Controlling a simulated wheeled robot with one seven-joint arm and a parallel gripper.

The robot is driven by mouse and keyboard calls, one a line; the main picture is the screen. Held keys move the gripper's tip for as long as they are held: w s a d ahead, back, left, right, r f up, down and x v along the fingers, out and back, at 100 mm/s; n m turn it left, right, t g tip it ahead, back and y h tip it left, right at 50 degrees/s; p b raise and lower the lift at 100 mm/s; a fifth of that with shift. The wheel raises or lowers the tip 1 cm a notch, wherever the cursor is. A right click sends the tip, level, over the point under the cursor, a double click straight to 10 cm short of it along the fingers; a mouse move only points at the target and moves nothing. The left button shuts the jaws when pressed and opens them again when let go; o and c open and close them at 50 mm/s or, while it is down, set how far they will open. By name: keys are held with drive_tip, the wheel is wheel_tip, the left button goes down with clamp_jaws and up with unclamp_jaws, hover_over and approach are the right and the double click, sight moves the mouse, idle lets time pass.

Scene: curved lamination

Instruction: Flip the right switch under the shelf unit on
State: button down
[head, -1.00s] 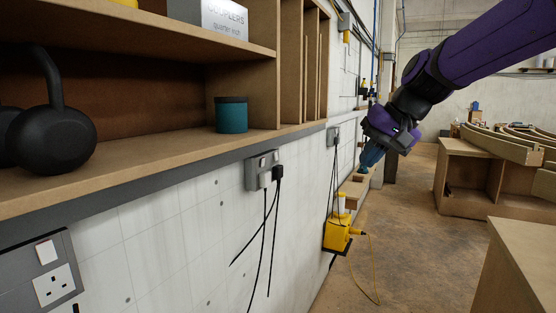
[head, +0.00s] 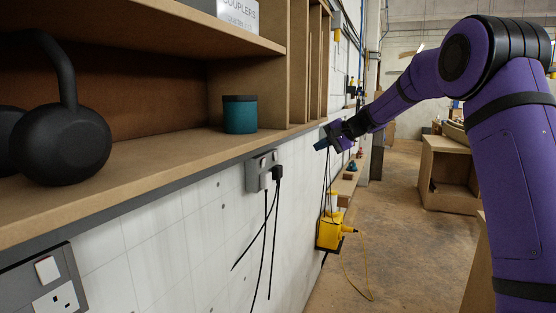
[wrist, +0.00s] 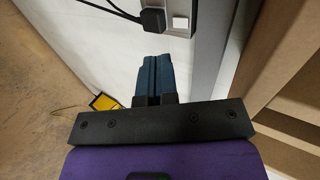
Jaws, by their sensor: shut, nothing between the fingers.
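A grey double socket (head: 262,170) is on the white wall just under the shelf unit (head: 150,158). Its small right switch (head: 273,158) sits above a black plug (head: 277,173). In the wrist view, what appears to be this socket shows at the top edge, with the black plug (wrist: 153,20) and a white switch (wrist: 180,23). I cannot tell the switch position. My gripper (head: 320,145) is right of the socket, below the shelf edge, and points toward it. Its blue fingers (wrist: 153,65) are shut and empty, apart from the switch.
A nearer socket (head: 45,288) is at the lower left. Black cables (head: 271,235) hang below the double socket. A yellow box (head: 329,232) is low on the wall. The shelf holds a kettlebell (head: 60,140) and teal tin (head: 240,115).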

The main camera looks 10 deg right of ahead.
sight(276, 156)
drive_tip(key=shift+m+t+y, duration=0.3)
drive_tip(key=shift+t+y, duration=0.1)
drive_tip(key=w, duration=0.1)
drive_tip(key=w+f, duration=0.1)
drive_tip(key=w+d, duration=0.1)
drive_tip(key=w, duration=0.1)
drive_tip(key=shift+f, duration=0.3)
drive_tip(key=shift+a, duration=0.1)
drive_tip(key=x, duration=1.2)
drive_tip(key=shift+w+a+r, duration=0.15)
drive_tip(key=shift+w+a, duration=0.1)
drive_tip(key=shift+a, duration=0.2)
drive_tip(key=shift+w+a, duration=0.3)
drive_tip(key=shift+a, duration=0.1)
drive_tip(key=shift+w+a+f, duration=0.1)
drive_tip(key=shift+a+f, duration=0.1)
drive_tip(key=shift+r, duration=0.1)
drive_tip(key=shift+r, duration=0.7)
